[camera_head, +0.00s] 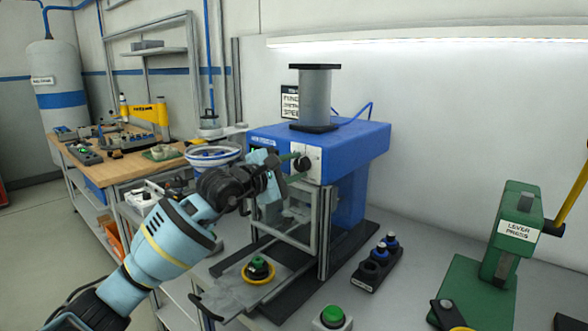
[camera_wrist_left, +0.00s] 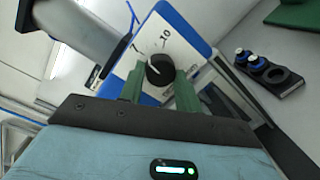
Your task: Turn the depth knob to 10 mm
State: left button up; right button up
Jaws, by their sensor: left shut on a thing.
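The depth knob (camera_head: 301,164) is a round black knob on a white dial plate (camera_head: 313,153) on the front of the blue press head. In the left wrist view the knob (camera_wrist_left: 160,70) sits between the two green fingers of my left gripper (camera_wrist_left: 159,80). The gripper is shut on the knob. The plate carries the numbers 7 and 10 above the knob. A small pale mark on the knob seems to point left, away from the 10; its exact reading is hard to tell. In the head view my left gripper (camera_head: 289,161) reaches the knob from the left. My right gripper is out of view.
The blue press (camera_head: 355,140) has a framed guard below its head and a fixture with a green-topped part (camera_head: 259,268). A black holder (camera_head: 372,272) with blue-topped pieces stands to the right. A green button (camera_head: 332,316) and a lever press (camera_head: 513,235) are further right.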

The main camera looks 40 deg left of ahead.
pick_arm(q)
jog(key=m+b, duration=0.1)
jog(key=m, duration=0.8)
jog(key=shift+d+r+g+y+b, duration=0.1)
jog(key=shift+g+y+b, duration=0.2)
jog(key=shift+g+b, duration=0.1)
jog(key=shift+m, duration=0.3)
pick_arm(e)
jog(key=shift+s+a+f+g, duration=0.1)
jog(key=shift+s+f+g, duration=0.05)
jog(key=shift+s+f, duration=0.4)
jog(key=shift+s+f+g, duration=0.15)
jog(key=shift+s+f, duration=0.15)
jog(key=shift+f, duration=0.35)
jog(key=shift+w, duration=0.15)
pick_arm(q)
jog(key=o, duration=1)
